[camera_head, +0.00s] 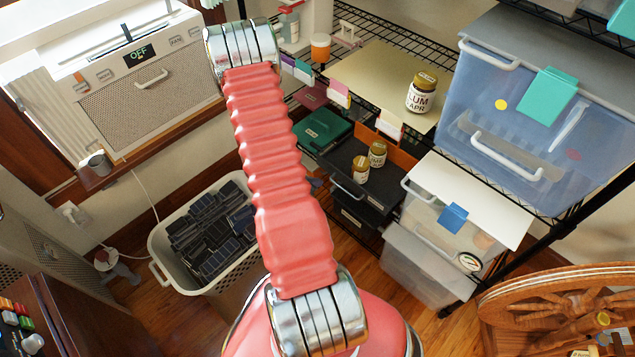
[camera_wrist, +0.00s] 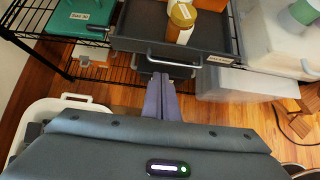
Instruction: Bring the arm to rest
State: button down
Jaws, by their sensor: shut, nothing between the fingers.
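My arm, in a ribbed pink sleeve, rises through the middle of the head view and bends at a shiny metal joint near the top. My gripper (camera_wrist: 161,78) shows in the wrist view as two purple-grey fingers lying together, shut and empty. In that view its tips appear just below the handle of a dark drawer (camera_wrist: 133,40); I cannot tell whether they touch it. In the head view most of the gripper is hidden behind my arm.
The dark drawer (camera_head: 343,186) stands open with two gold-lidded jars (camera_head: 361,169) (camera_head: 377,155) in it. A wire rack with clear bins (camera_head: 540,110) fills the right. A white basket (camera_head: 160,248) of dark items stands left of my arm. A wooden wheel (camera_head: 560,305) is at lower right.

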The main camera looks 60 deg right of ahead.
dwell(0.6)
jog(key=s+a+r+m+g+y, duration=0.1)
jog(key=s+a+m+g, duration=0.25)
jog(key=s, duration=0.25)
jog(key=a+r+m+y, duration=0.2)
jog(key=a+r+m, duration=0.3)
jog(key=r, duration=0.4)
jog(key=w+a+r+m+t+y, duration=0.2)
jog(key=w+a+r+t, duration=0.2)
jog(key=a+r, duration=0.7)
jog(key=w+a+r+m+t+y, duration=0.1)
jog(key=w+a+r+t, duration=0.3)
jog(key=a+r, duration=0.7)
jog(key=w+a+r+m+t+y, duration=0.2)
jog(key=w+a+r+m+t, duration=0.1)
jog(key=a+r, duration=0.9)
jog(key=shift+w+a+t+y, duration=0.35)
jog(key=shift+a+t, duration=0.2)
jog(key=shift+a, duration=0.7)
